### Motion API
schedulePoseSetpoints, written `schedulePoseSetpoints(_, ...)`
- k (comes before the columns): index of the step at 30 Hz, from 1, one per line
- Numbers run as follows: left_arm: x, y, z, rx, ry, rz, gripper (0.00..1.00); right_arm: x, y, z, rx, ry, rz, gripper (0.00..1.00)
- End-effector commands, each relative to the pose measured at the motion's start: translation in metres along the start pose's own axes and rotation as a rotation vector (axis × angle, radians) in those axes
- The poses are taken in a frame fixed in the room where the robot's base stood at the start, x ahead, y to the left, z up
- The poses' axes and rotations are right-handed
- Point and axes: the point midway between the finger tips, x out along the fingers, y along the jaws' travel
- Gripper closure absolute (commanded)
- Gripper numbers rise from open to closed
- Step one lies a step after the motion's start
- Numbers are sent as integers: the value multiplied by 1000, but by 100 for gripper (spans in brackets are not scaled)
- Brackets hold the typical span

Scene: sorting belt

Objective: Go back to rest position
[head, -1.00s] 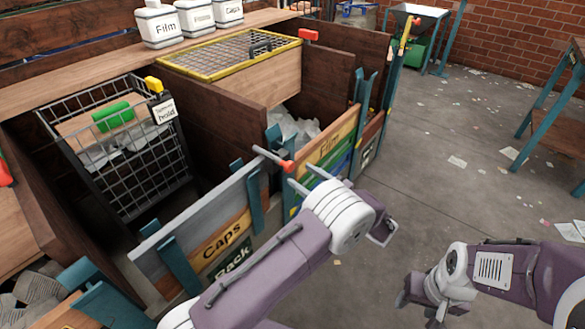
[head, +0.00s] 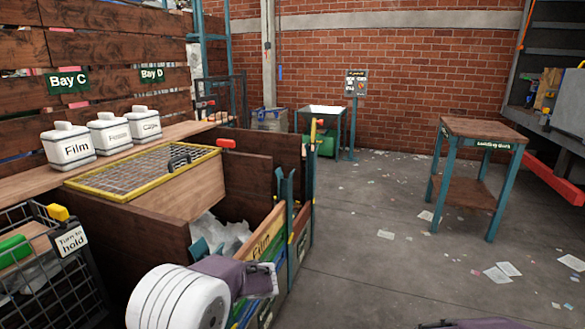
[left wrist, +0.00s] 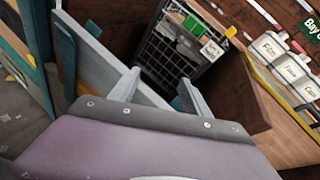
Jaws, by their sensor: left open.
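My left gripper (left wrist: 158,92) shows in the left wrist view with its two grey fingers apart and nothing between them. It points toward the wooden bay with the black wire basket (left wrist: 165,62). In the head view my left arm is at the bottom, and its fingers cannot be made out there. Only a purple sliver of my right arm shows at the bottom right edge of the head view. My right gripper is out of view.
The wire basket (head: 50,275) holds a green item (head: 14,250). White canisters (head: 68,146) line the shelf. A wooden table (head: 484,131) stands right. Littered floor (head: 370,240) lies open between.

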Motion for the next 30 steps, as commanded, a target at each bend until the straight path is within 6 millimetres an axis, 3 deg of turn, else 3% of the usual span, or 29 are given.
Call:
schedulePoseSetpoints(1,20,37,7,-60,100,126,44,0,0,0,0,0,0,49)
schedulePoseSetpoints(2,26,60,4,-102,169,201,44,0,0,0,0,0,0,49)
schedulePoseSetpoints(3,30,90,-3,-166,258,298,44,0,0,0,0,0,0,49)
schedulePoseSetpoints(5,25,128,-17,-273,384,431,44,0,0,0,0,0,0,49)
schedulePoseSetpoints(6,18,150,-28,-350,459,516,44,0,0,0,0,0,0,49)
schedulePoseSetpoints(9,-11,191,-58,-566,626,715,44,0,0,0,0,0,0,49)
schedulePoseSetpoints(12,-45,213,-89,-794,749,898,44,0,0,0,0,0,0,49)
schedulePoseSetpoints(15,-70,214,-117,-1033,814,1056,44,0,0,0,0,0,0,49)
schedulePoseSetpoints(17,-77,187,-118,-1177,857,1079,44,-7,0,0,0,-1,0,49)
schedulePoseSetpoints(18,-86,180,-92,-1161,854,1075,44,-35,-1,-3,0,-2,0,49)
schedulePoseSetpoints(27,-117,149,1,-1152,854,1071,44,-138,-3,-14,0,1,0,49)
schedulePoseSetpoints(30,-125,141,25,-1151,853,1071,44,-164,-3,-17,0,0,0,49)
